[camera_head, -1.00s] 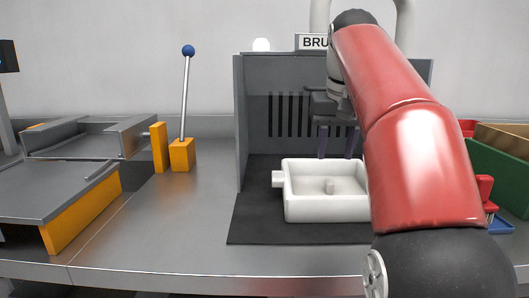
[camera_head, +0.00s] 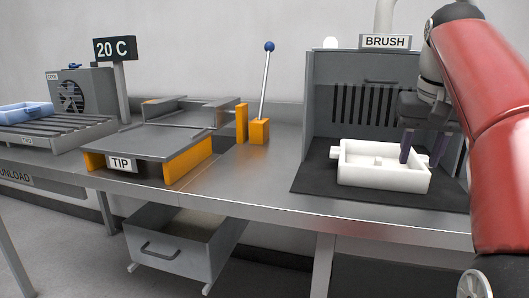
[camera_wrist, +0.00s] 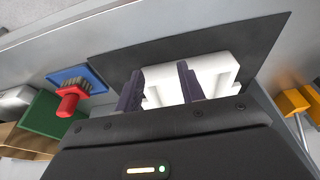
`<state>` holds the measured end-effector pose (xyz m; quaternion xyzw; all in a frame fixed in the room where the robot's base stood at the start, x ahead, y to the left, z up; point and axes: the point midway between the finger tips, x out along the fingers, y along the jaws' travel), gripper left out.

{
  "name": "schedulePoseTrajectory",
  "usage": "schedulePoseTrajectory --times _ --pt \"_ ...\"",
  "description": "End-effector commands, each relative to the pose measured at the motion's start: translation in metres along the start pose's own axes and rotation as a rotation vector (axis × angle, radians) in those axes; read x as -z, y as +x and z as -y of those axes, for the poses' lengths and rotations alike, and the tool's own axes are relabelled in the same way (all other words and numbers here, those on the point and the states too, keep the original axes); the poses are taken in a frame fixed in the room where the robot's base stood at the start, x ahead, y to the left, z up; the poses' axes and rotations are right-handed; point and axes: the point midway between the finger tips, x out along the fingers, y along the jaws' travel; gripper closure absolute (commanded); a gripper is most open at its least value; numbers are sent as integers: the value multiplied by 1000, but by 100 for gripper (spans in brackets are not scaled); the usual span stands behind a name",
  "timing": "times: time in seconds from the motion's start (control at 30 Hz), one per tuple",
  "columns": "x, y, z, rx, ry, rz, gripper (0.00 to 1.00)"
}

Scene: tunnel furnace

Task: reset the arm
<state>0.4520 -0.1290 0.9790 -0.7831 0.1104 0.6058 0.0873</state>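My arm (camera_head: 497,110) reaches in from the right side of the head view. My gripper (camera_head: 420,158) points down at the right end of a white tray-like casting (camera_head: 384,180), with its two dark fingers apart. The casting lies on a black mat (camera_head: 320,180) in the brush booth. In the wrist view the fingers of my gripper (camera_wrist: 161,72) stand spread, with the white casting (camera_wrist: 213,70) beyond and between them. Nothing is seen clamped. Whether the fingers touch the casting, I cannot tell.
The grey booth wall (camera_head: 320,105) stands beside the casting. A blue-knobbed lever (camera_head: 265,80) and the tip table (camera_head: 160,140) are to its left. The wrist view shows a red-handled brush (camera_wrist: 68,100) on a blue tray (camera_wrist: 90,74) and a green box (camera_wrist: 45,120).

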Motion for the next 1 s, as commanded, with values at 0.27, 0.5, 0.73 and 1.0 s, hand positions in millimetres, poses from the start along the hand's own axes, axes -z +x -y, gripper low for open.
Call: schedulePoseTrajectory --times 0.27,0.5,0.73,1.0 --pt "-17 8 17 -6 -31 -20 61" --pt "-44 23 37 -9 -71 -52 61" --pt "-98 57 59 -2 -130 -102 61" --pt "-200 138 73 50 -217 -192 61"
